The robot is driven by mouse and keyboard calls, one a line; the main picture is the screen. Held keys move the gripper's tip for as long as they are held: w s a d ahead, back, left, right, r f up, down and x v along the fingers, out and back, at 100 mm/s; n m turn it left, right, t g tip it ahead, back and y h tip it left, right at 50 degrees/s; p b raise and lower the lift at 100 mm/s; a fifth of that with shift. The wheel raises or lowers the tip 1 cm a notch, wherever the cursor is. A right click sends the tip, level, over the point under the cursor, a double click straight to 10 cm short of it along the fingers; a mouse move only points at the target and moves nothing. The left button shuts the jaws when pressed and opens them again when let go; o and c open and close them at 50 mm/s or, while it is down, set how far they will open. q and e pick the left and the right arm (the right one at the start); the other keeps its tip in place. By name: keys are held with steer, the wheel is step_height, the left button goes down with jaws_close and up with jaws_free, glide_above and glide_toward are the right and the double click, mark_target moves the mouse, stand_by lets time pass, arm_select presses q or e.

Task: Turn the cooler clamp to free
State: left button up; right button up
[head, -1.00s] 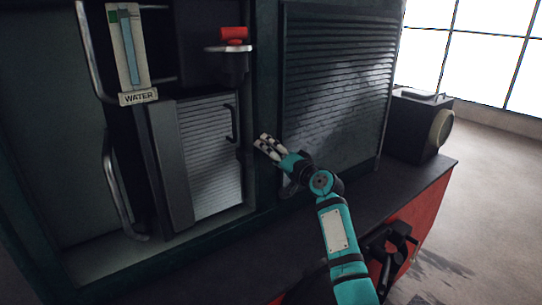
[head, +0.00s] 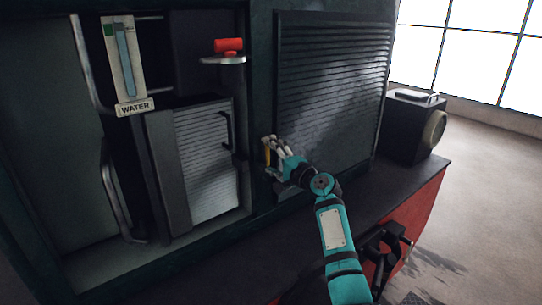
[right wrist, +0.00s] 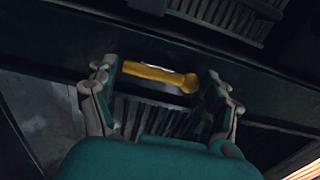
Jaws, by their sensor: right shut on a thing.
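The cooler clamp shows as a small yellow lever (head: 267,158) on the dark post between the open bay and the slatted panel. In the right wrist view it is a yellow bar (right wrist: 160,74) lying across the space between the fingers. My right gripper (head: 272,156) is at the post with its fingers closed about the lever, which they partly hide. In the right wrist view the gripper (right wrist: 157,82) has one finger near each end of the bar. The ribbed grey cooler (head: 208,165) stands in the bay to the left.
A water gauge (head: 124,60) and a red-handled valve (head: 229,45) are above the cooler. A slatted panel (head: 325,85) is behind my right arm. A black box (head: 408,125) stands on the ledge at the right. Open floor lies beyond it.

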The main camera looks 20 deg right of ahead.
steer(key=shift+f, duration=0.3)
steer(key=o, duration=1.3)
steer(key=shift+c, duration=0.2)
steer(key=o, duration=0.3)
steer(key=v, duration=1.2)
steer(key=shift+r, duration=0.1)
